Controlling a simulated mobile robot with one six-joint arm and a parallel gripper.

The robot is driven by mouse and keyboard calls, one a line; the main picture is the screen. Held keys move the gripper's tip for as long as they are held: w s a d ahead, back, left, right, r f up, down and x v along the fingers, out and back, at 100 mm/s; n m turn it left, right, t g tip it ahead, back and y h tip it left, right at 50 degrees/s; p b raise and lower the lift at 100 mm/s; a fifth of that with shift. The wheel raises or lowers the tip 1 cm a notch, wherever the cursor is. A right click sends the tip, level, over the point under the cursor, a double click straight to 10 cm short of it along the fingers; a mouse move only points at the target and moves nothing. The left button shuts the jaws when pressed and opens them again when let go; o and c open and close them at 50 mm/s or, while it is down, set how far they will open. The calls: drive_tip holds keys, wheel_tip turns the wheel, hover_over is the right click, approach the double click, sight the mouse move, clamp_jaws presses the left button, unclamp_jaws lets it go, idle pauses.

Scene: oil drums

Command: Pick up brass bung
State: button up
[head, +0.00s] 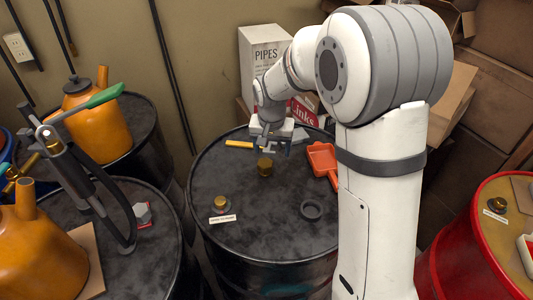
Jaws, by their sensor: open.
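A brass bung (265,167) stands on the black drum (275,215) in the middle, near the centre of its top. A second brass-coloured cap (221,203) sits at the drum's front left, just behind a small white label. My gripper (272,149) is open, points down and is just behind and above the central brass bung in the picture. Its jaws are small in this view, and I cannot tell their exact height or whether they touch anything. No object shows between them.
A black ring (312,209), a yellow stick (239,144) and an orange-red scoop (323,160) lie on the same drum. A box marked PIPES (262,50) stands behind. A red drum (470,250) is at right; orange jugs and a hand pump are at left.

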sight(265, 162)
drive_tip(key=w+a+f, duration=0.2)
drive_tip(key=shift+w+f, duration=0.1)
drive_tip(key=shift+f, duration=0.2)
drive_tip(key=f, duration=0.2)
drive_tip(key=f+p, duration=0.1)
drive_tip(key=f, duration=0.2)
drive_tip(key=w+f+p, duration=0.1)
drive_tip(key=f, duration=0.1)
drive_tip(key=shift+f, duration=0.15)
drive_tip(key=shift+c, duration=0.3)
drive_tip(key=c, duration=1.1)
